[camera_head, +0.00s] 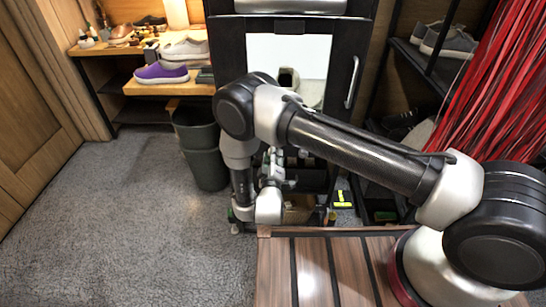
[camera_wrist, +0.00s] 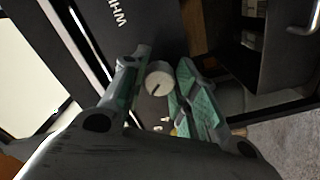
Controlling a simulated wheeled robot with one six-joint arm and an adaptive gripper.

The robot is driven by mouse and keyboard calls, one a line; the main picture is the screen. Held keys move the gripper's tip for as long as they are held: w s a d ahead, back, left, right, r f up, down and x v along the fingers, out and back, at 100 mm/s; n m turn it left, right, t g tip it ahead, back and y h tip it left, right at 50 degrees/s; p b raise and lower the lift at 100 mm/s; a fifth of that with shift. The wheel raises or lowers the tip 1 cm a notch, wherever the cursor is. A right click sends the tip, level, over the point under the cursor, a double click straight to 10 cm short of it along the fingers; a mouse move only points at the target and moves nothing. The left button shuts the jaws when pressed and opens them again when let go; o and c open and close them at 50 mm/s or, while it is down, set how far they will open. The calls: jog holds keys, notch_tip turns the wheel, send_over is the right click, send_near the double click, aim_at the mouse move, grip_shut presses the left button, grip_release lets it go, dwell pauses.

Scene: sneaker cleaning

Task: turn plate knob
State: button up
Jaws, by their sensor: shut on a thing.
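The plate knob (camera_wrist: 158,80) is a small round pale knob with a dark pointer line on its face. It shows in the wrist view on a dark front panel (camera_wrist: 100,40) with white lettering. My gripper (camera_wrist: 163,68) has its two green-padded fingers on either side of the knob and is shut on it. In the head view my gripper (camera_head: 272,166) is low in front of the dark cabinet (camera_head: 230,50), partly hidden by my arm. The knob cannot be made out there.
A dark bin (camera_head: 203,155) stands left of my arm. A shelf (camera_head: 160,88) with a purple shoe (camera_head: 161,73) is at the back left. A slatted wooden bench (camera_head: 310,270) is in front, and red strands (camera_head: 470,80) hang at the right. The grey floor at left is clear.

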dwell(0.3)
jog(key=o, duration=1)
jog(key=s, duration=0.7)
jog(key=shift+s+a, duration=0.15)
jog(key=shift+s, duration=0.15)
